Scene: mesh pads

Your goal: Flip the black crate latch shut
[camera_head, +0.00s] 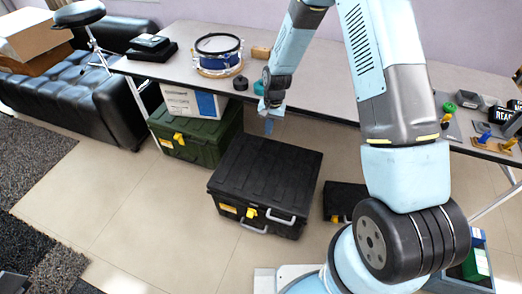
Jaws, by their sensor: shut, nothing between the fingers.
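The black crate (265,175) stands on the floor in the middle of the view, its ribbed lid seen from above. Its front side shows a small yellow latch (251,213), a yellow label at its left, and light grey handles (254,228). Whether the latch is flipped up or down is too small to tell. My gripper (269,127) is shut and empty. In the picture it hangs just above the crate's far edge, well away from the latch, in front of the table's edge.
A dark green crate (198,132) stands left of the black one, with a white box on it. A smaller black case (344,198) lies at the right. The long table (330,75) bears a blue drum (218,58) and tools. The tiled floor in front is clear.

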